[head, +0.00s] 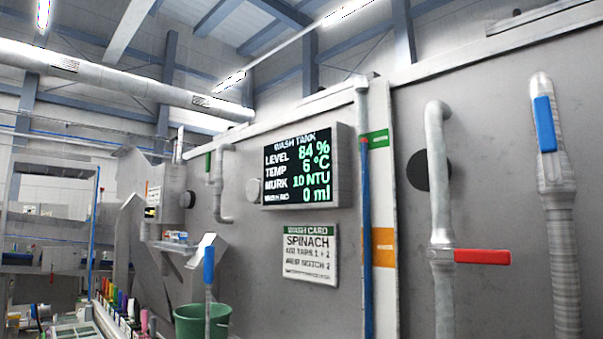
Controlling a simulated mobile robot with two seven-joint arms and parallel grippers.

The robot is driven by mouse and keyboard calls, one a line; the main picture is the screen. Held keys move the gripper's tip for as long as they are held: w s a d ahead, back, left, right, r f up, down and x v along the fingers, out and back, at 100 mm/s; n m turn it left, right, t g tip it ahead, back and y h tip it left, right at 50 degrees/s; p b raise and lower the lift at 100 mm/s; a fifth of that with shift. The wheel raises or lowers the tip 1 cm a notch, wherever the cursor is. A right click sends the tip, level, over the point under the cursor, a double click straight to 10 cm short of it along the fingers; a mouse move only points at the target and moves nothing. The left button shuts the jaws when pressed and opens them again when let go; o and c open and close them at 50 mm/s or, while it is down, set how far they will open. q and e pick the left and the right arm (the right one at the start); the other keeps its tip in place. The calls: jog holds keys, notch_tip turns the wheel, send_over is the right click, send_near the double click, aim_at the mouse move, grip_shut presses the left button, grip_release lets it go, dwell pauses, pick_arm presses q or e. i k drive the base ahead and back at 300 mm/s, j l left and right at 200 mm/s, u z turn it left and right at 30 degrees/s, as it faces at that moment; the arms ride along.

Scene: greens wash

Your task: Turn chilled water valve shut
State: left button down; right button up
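A blue lever (545,124) stands upright, in line with its vertical pipe (565,260), at the far right of the head view. Its label, if any, does not show, so I cannot tell for sure that it is the chilled water valve. Left of it, a red lever (482,257) points sideways to the right, across its own grey pipe (441,200). Another blue lever (209,264) stands upright on a thin pipe near the green bucket. Neither of my grippers is in view.
A wash tank display (300,172) shows level 84 % and temp 6 °C. Below it hangs a spinach wash card (310,254). A green bucket (202,321) stands at the lower left. A blue tube (367,220) runs down the wall. The front of the right-hand pipes looks clear.

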aim_at(551, 168)
jog(key=i+j+z, duration=0.1)
jog(key=z, duration=0.4)
jog(key=j+z, duration=0.2)
jog(key=z, duration=0.25)
jog(key=i+j+z, duration=0.1)
jog(key=z, duration=0.4)
jog(key=k+j, duration=0.05)
jog(key=j, duration=0.05)
